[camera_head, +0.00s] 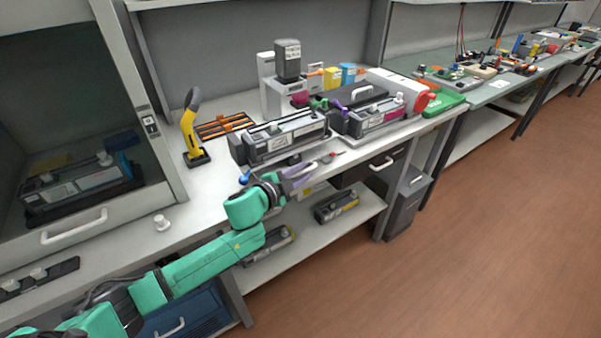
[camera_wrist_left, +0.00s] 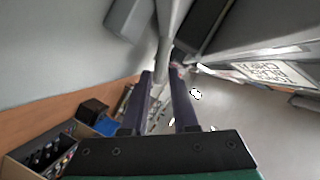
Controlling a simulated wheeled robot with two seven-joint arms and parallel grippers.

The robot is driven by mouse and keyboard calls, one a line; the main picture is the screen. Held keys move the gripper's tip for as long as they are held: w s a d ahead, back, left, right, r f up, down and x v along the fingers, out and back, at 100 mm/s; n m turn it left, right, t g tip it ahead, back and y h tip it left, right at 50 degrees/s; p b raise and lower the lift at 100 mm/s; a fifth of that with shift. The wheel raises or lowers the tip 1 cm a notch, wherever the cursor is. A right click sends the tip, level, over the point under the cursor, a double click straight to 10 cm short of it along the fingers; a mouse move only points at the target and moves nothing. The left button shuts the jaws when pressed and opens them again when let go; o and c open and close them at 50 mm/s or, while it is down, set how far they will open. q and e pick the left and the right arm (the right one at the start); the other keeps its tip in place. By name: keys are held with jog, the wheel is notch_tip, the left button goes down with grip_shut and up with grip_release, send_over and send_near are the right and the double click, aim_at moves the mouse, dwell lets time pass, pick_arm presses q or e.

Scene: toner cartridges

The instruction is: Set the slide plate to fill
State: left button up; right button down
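A grey-black toner cartridge (camera_head: 285,137) with a white label lies on the bench, a second with a magenta stripe (camera_head: 372,118) to its right. I cannot make out which part is the slide plate or its setting. My left gripper (camera_head: 312,168) is in front of the nearer cartridge, by the bench's front edge. In the left wrist view its two dark purple fingers (camera_wrist_left: 161,76) stand apart with a gap between them; a thin grey shape shows beyond the tips, and I cannot tell whether they touch it. A cartridge label (camera_wrist_left: 275,73) shows upside down at right. My right gripper is not in view.
A yellow-handled tool (camera_head: 190,125) and an orange-barred rack (camera_head: 224,125) stand left of the cartridges. A glass-fronted cabinet (camera_head: 75,105) is at far left. A small white knob-like part (camera_head: 161,222) sits on the bench. Cartridges (camera_head: 336,206) lie on the shelf below.

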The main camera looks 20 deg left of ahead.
pick_arm(q)
grip_shut()
dwell(1.4)
